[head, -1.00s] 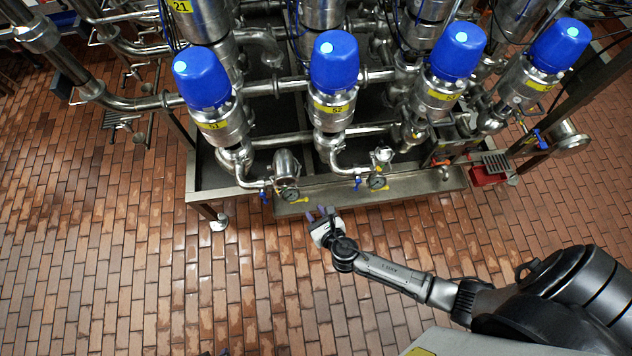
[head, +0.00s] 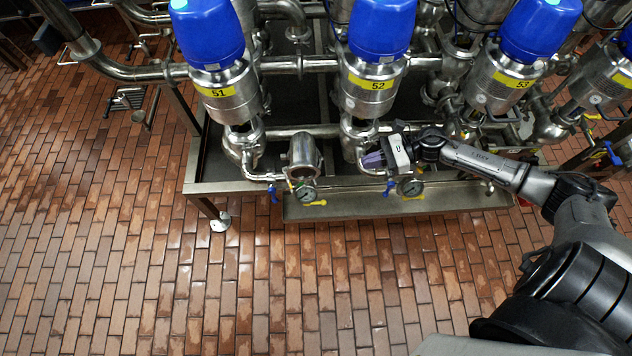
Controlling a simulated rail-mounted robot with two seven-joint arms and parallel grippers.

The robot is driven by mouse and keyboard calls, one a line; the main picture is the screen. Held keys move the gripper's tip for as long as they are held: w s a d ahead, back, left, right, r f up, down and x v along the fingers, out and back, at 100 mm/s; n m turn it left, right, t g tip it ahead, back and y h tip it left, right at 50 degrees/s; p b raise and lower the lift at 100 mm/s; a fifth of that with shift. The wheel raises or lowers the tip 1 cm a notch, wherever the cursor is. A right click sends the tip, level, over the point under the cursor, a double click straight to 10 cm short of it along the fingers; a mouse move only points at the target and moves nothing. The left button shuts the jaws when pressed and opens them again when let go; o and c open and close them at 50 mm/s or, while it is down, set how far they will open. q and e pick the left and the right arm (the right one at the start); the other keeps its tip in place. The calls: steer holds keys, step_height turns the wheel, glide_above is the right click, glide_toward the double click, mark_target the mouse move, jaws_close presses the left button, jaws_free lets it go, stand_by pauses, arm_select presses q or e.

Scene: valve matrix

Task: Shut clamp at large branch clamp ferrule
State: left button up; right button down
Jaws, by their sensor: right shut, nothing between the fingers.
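My right gripper (head: 372,160) reaches in from the right, beside the bent steel pipe under the valve marked 52 (head: 375,90). Its purple fingers are shut and empty; whether they touch the pipe I cannot tell. A wide, short steel branch (head: 303,150) stands to its left, above a pressure gauge (head: 305,192). I cannot tell for sure which fitting is the large branch clamp ferrule. The gripper covers the fitting above the second gauge (head: 410,187). No clamp can be made out clearly at this size. My left gripper is not in view.
Blue-capped valves marked 51 (head: 218,92) and 53 (head: 508,80) stand on either side. Small blue handles hang by the gauges. A steel frame edge (head: 235,187) and drip tray (head: 345,209) run along the front. The brick floor (head: 230,290) in front is clear.

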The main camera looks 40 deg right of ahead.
arm_select(q)
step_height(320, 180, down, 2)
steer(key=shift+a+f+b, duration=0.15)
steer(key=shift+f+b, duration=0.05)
steer(key=shift+b, duration=0.6)
arm_select(e)
steer(key=w+a+f+n+g, duration=0.1)
steer(key=w+a, duration=0.1)
steer(key=a, duration=0.3)
steer(key=w+a+f+n+g, duration=0.1)
steer(key=w+a, duration=0.1)
steer(key=a, duration=0.4)
steer(key=shift+w+a+f+y, duration=0.25)
steer(key=shift+w+f+y, duration=0.05)
steer(key=shift+f+y, duration=0.1)
